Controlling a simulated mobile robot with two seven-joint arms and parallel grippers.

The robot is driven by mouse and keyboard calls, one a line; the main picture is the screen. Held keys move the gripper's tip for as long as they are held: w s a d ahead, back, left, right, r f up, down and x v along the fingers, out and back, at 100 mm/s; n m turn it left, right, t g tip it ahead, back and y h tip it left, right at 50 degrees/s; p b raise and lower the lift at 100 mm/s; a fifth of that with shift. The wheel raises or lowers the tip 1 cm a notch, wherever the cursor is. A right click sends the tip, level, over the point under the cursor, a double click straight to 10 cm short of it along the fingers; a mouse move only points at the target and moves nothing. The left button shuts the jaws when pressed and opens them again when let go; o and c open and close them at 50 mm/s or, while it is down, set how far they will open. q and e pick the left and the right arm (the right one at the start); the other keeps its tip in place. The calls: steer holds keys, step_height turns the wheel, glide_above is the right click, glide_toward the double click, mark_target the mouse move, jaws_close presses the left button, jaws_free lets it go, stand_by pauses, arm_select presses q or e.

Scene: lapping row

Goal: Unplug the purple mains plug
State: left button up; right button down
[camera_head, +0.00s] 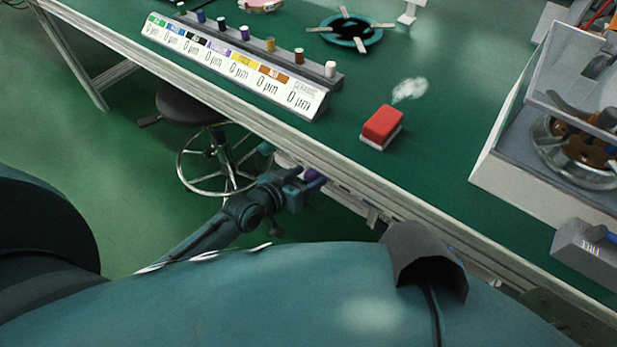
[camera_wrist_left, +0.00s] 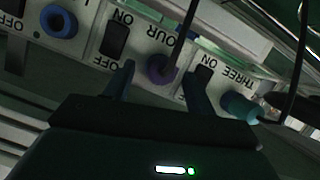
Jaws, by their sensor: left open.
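The purple mains plug (camera_wrist_left: 160,70) sits in the socket labelled FOUR on a white socket strip, with a dark cord running up from it. In the head view a bit of the purple plug (camera_head: 312,176) shows below the bench edge. My left gripper (camera_head: 298,187) is there at the bench front. In the left wrist view my left gripper (camera_wrist_left: 157,76) is open, one finger on each side of the purple plug. I cannot tell whether the fingers touch it. My right gripper is not in view.
On the socket strip (camera_wrist_left: 203,49) a blue plug (camera_wrist_left: 60,21) is at left and a teal plug (camera_wrist_left: 238,106) at right, with rocker switches (camera_wrist_left: 115,40) between. The green bench top (camera_head: 430,160) holds a red block (camera_head: 382,124). A stool (camera_head: 188,105) stands beyond my arm.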

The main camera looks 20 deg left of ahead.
arm_select(q)
steer(key=shift+w+d+f, duration=0.2)
steer(key=shift+w+d, duration=0.05)
steer(key=shift+w, duration=0.2)
steer(key=shift+c, duration=0.6)
steer(key=c, duration=1)
steer(key=shift+o, duration=0.2)
steer(key=shift+s+a+p, duration=0.25)
steer(key=shift+s+p, duration=0.05)
steer(key=shift+s, duration=0.35)
steer(key=shift+s+a+p, duration=0.25)
steer(key=shift+s+p, duration=0.05)
steer(key=shift+s, duration=0.35)
steer(key=shift+s+a+p, duration=0.35)
steer(key=shift+s+p, duration=0.05)
steer(key=shift+s, duration=0.5)
steer(key=shift+s+a+p, duration=0.3)
steer(key=shift+s+p, duration=0.1)
steer(key=shift+s, duration=0.5)
